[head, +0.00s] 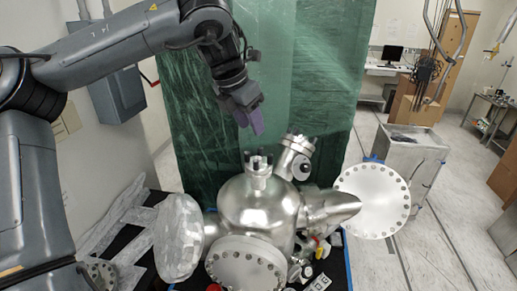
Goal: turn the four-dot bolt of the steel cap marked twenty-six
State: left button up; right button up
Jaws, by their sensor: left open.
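A shiny steel vacuum chamber (255,208) with several capped ports stands at the bottom middle. A small cap (258,168) with dark bolts sits on its top, and another small bolted port (298,146) tilts up behind it to the right. A large bolted disc (245,268) faces forward, and a wide bolted disc (375,200) is at the right. No number or dot marks are readable, so I cannot tell which cap is twenty-six. My left gripper (251,124), with purple fingers, is open above the top cap, apart from it. My right gripper is out of view.
A foil-like covered disc (178,237) sits at the chamber's left. Small loose parts and a marked card (318,283) lie on the dark table at the front right. A green curtain (285,70) hangs behind. A metal box (410,158) stands to the right on open floor.

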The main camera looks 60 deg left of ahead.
aim_at(260, 148)
pick_arm(q)
jog(key=p+x, duration=0.1)
jog(key=x, duration=0.7)
jog(key=shift+f, duration=0.25)
jog(key=shift+c, duration=0.3)
grip_shut()
